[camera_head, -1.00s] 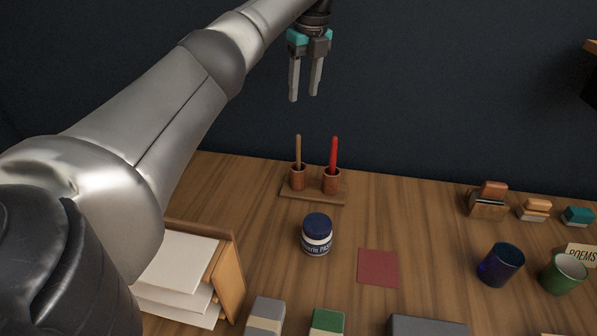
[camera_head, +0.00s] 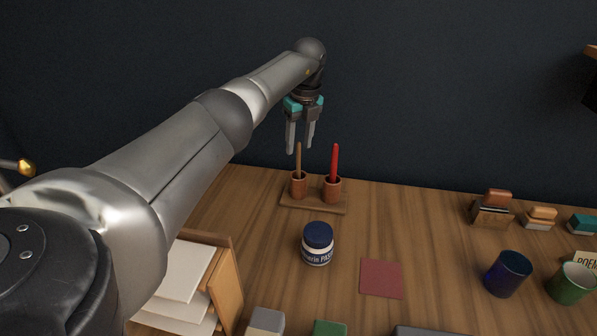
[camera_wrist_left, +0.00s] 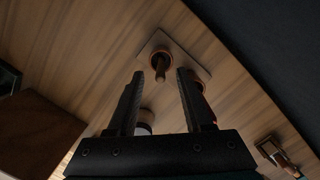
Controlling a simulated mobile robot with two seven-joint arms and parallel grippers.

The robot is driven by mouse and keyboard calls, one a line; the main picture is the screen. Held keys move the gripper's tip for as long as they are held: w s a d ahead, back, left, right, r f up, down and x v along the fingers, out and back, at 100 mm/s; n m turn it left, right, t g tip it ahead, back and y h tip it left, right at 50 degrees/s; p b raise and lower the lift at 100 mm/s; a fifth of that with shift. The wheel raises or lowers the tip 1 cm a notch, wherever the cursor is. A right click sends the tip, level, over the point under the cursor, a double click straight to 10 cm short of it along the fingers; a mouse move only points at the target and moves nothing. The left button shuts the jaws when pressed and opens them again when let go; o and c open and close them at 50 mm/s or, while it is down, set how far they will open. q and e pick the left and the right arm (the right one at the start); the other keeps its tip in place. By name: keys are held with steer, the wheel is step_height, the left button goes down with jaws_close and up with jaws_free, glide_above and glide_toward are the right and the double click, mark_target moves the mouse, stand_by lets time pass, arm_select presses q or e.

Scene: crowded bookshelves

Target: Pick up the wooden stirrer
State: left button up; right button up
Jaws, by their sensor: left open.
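The wooden stirrer (camera_head: 298,159) is a thin brown stick standing upright in the left terracotta cup (camera_head: 298,187) of a small wooden stand (camera_head: 314,207). My left gripper (camera_head: 299,150) is open and empty, pointing down, with its fingertips around the height of the stirrer's top. In the left wrist view the stirrer (camera_wrist_left: 161,72) shows end-on between and beyond the two fingers (camera_wrist_left: 158,85). I cannot tell whether the fingertips are level with it in depth. My right gripper is out of view.
A red stick (camera_head: 334,161) stands in the right cup (camera_head: 332,190), close beside the stirrer. A blue-lidded jar (camera_head: 318,243) and a dark red square (camera_head: 381,279) lie in front. A paper tray (camera_head: 226,284) is at left. A dark wall (camera_head: 450,100) rises behind the table.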

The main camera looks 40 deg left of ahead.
mark_target(299, 169)
arm_select(q)
step_height(299, 169, down, 3)
steer(key=shift+a+r, duration=0.15)
steer(key=shift+r, duration=0.05)
jaws_close()
stand_by(0.3)
